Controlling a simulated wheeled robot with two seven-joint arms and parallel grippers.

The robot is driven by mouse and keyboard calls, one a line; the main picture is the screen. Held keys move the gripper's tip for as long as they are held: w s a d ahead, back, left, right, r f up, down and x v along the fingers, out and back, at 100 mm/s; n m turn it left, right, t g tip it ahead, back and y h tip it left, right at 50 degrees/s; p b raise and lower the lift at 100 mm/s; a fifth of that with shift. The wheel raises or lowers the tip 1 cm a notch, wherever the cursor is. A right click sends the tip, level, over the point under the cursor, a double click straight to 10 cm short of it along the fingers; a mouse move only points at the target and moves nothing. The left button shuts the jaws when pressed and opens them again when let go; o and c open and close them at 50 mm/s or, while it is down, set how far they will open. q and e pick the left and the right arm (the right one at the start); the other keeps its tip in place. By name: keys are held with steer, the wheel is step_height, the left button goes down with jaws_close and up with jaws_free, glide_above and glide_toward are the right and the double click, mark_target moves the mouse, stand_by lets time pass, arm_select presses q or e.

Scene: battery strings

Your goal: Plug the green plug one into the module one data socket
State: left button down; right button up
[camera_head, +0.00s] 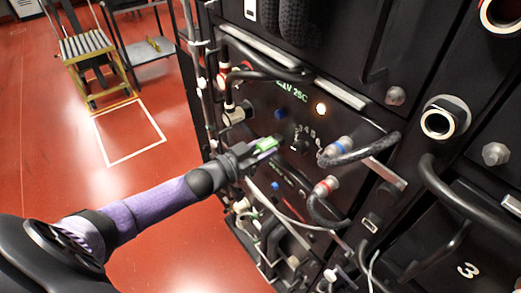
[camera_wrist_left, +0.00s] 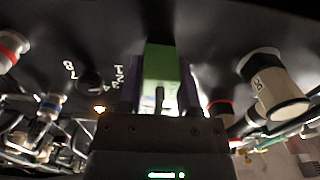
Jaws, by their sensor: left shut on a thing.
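My left gripper (camera_head: 258,150) reaches in from the left and is shut on the green plug one (camera_head: 266,144). The plug is small, green and block-shaped, and its front end points at the black front panel of a module (camera_head: 262,105). In the left wrist view the green plug (camera_wrist_left: 161,62) sits between the two purple-grey fingers of the left gripper (camera_wrist_left: 160,95), close to a dark surface. I cannot tell whether its tip touches the panel or enters a socket. The data socket is not clearly visible. My right gripper is not in view.
A blue-ringed connector (camera_head: 338,147) and a red-ringed connector (camera_head: 327,186) with thick black cables stand right of the gripper. A cart (camera_head: 90,50) stands on the red floor.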

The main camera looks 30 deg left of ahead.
arm_select(q)
steer(key=c, duration=0.7)
jaws_free()
steer(key=o, duration=0.5)
steer(key=shift+w+d, duration=0.1)
steer(key=shift+w, duration=0.05)
steer(key=p+v, duration=0.2)
steer(key=v, duration=0.8)
